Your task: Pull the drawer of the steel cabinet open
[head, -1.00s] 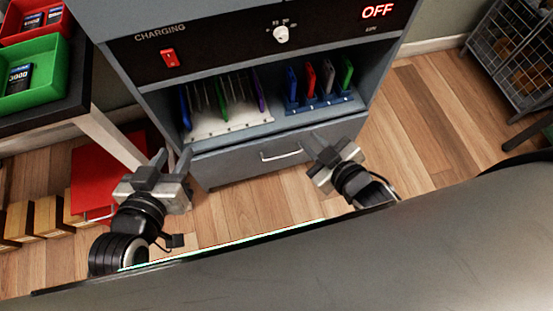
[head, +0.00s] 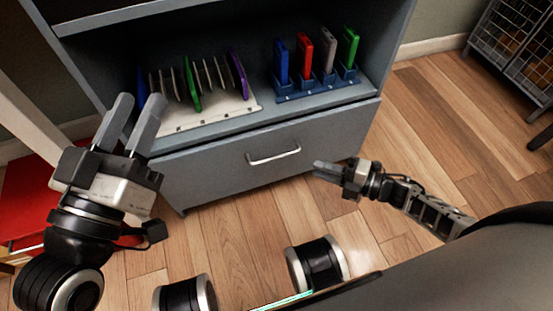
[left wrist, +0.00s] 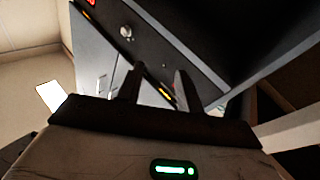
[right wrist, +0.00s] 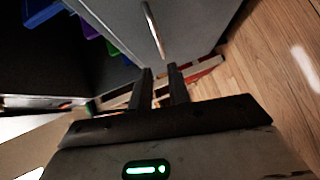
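The steel cabinet (head: 69,31) stands in front of me. Its grey drawer (head: 213,171) is closed below the open shelf and has a silver bar handle (head: 273,158). My right gripper (head: 318,168) is open and empty, turned sideways with its fingers pointing left, a little right of the handle and apart from it. In the right wrist view the handle (right wrist: 153,30) lies ahead of the right fingers (right wrist: 162,75). My left gripper (head: 137,102) is open and empty, pointing up in front of the cabinet's left side. The left fingers (left wrist: 157,80) also show apart in the left wrist view.
On the shelf, a white rack (head: 205,118) holds several thin panels and a blue rack (head: 320,88) holds coloured phones. A red object (head: 25,205) is at the left. Wood floor (head: 440,130) is clear to the right. A wire crate (head: 515,45) stands at the back right.

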